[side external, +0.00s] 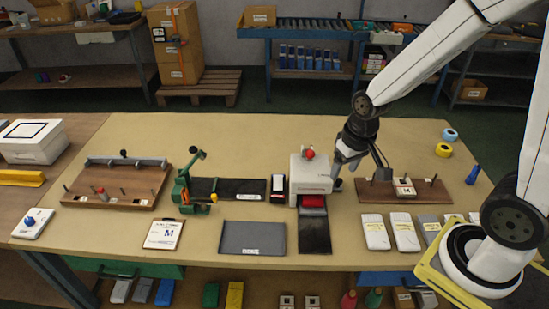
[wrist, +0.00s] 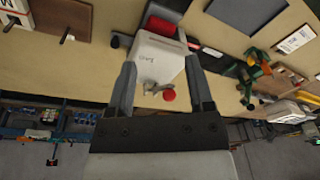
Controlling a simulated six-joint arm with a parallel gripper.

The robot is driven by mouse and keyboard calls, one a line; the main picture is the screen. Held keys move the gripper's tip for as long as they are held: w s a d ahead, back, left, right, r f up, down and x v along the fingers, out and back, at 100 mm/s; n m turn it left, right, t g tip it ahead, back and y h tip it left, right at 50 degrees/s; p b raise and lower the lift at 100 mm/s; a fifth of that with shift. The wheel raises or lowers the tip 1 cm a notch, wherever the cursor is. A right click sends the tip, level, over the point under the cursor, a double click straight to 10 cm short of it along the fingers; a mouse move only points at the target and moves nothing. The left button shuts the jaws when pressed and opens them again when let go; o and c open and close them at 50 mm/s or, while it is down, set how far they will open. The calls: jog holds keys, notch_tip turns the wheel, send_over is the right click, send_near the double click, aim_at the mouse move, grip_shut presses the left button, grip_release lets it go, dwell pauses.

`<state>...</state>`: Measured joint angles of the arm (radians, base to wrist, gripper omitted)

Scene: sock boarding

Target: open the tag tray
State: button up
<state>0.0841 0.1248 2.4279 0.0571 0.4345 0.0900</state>
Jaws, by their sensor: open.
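No part is clearly marked as the tag tray. A white box-shaped machine (side external: 311,176) stands near the table's middle, with a red knob (side external: 310,154) on top and a red part (side external: 313,202) at its front. A dark strip (side external: 314,236) runs from the red part toward the front edge. My gripper (side external: 342,168) is open at the machine's right side in the side view. In the wrist view the white machine (wrist: 160,50) shows between the spread fingers of my gripper (wrist: 160,64), with the red knob (wrist: 168,95) near them. I cannot tell whether the fingers touch it.
A small black box with a white label (side external: 278,187) stands close left of the machine. A green clamp-like tool (side external: 187,188) is farther left. A brown pegged board (side external: 404,191) is at right, with several pale packets (side external: 405,231) before it. A grey mat (side external: 252,238) lies front left.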

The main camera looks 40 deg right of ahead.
jog(key=w+d+f+m+g+y, duration=0.2)
jog(key=w+d+f+m, duration=0.3)
jog(key=w+d+m, duration=0.3)
jog(key=m+y, duration=0.2)
jog(key=m, duration=0.4)
send_near(340, 179)
jog(key=shift+w+f, duration=0.1)
jog(key=shift+f, duration=0.3)
jog(key=shift+a, duration=0.1)
jog(key=shift+x, duration=3.9)
grip_shut()
